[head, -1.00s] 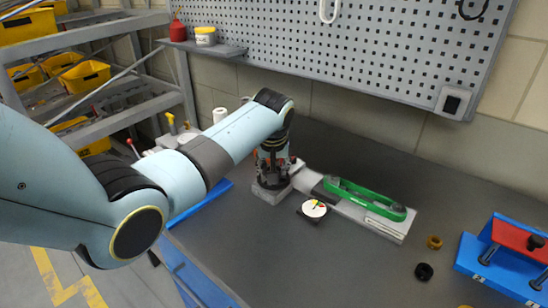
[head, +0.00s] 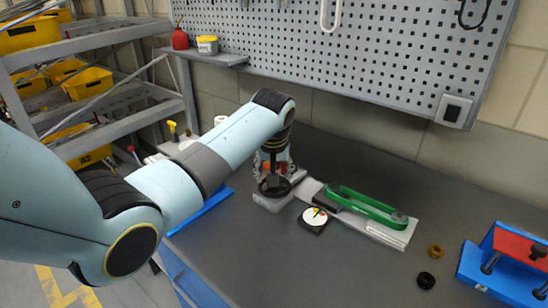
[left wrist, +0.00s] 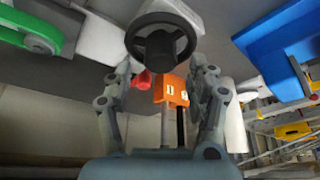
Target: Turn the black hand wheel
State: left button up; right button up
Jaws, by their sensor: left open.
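The black hand wheel (head: 274,187) sits on top of a pale grey block on the bench, with its rim partly visible under my left gripper. In the left wrist view the wheel (left wrist: 160,38) shows its round rim and dark hub. My left gripper (left wrist: 163,68) is open, with its two fingers spread either side of the hub's line and nothing held between them. In the head view my left gripper (head: 275,172) points down over the wheel. I cannot tell whether the fingertips touch the rim. My right gripper is in neither view.
A dial gauge (head: 314,218) lies just right of the wheel's block. A green part (head: 368,206) lies on a pale plate beyond it. An orange label-like part (left wrist: 172,91) shows between the fingers. A blue and red fixture (head: 510,262) stands at far right.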

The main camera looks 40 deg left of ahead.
pick_arm(q)
jog(key=v, duration=0.9)
jog(key=shift+r, duration=0.3)
jog(key=shift+s+d, duration=0.1)
jog(key=shift+s, duration=0.05)
